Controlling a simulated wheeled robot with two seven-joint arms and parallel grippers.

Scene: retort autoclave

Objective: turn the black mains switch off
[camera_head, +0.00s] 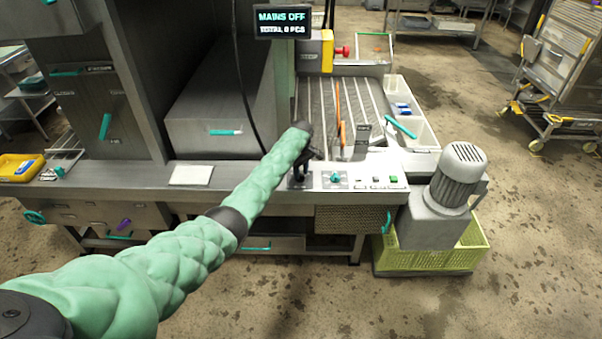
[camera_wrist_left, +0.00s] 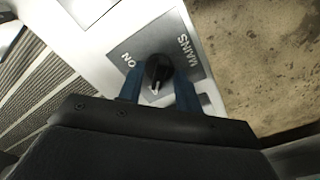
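The black mains switch (camera_wrist_left: 158,68) is a round knob on a grey plate (camera_wrist_left: 130,45) lettered MAINS and ON. Its white pointer line faces the bottom of the left wrist view, away from the ON label. My left gripper (camera_wrist_left: 159,92) has one blue finger on each side of the knob, apart, with narrow gaps visible. In the head view my left gripper (camera_head: 297,182) is at the machine's front panel, and the knob is hidden by it there. The display (camera_head: 283,21) reads MAINS OFF and TOTAL 0 PCS. My right gripper is not in view.
A teal knob (camera_head: 335,177) and small buttons (camera_head: 376,181) sit right of my left gripper on the panel. A grey motor (camera_head: 455,180) stands at the panel's right end over a yellow-green crate (camera_head: 425,262). The floor in front is clear.

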